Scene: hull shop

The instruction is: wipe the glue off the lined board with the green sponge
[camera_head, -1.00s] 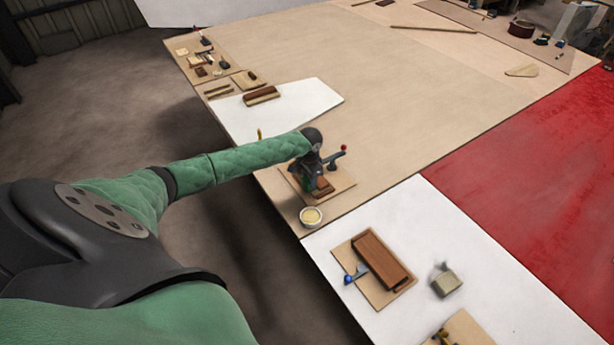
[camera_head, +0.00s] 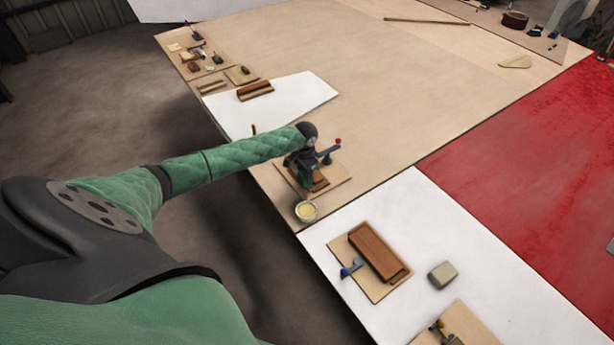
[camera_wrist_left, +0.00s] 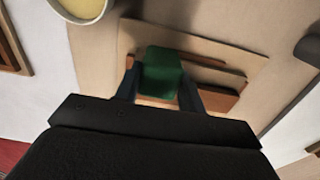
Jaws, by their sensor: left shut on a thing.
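My left gripper (camera_head: 304,178) is at the near left part of the workbench, over a thin tan board (camera_head: 335,182) with reddish-brown pieces on it. In the left wrist view, the gripper (camera_wrist_left: 160,88) is shut on the green sponge (camera_wrist_left: 162,72). The sponge is between the two dark fingers, above or against the tan board (camera_wrist_left: 225,55); I cannot tell if it touches. Lines and glue on the board cannot be made out. The sponge and arm hide part of it. My right gripper is not in view.
A bowl with pale yellow contents (camera_head: 306,211) stands close by the gripper, at the bench edge. A brown block (camera_head: 378,252) and a grey block (camera_head: 442,274) lie on the white area. The bench middle is clear.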

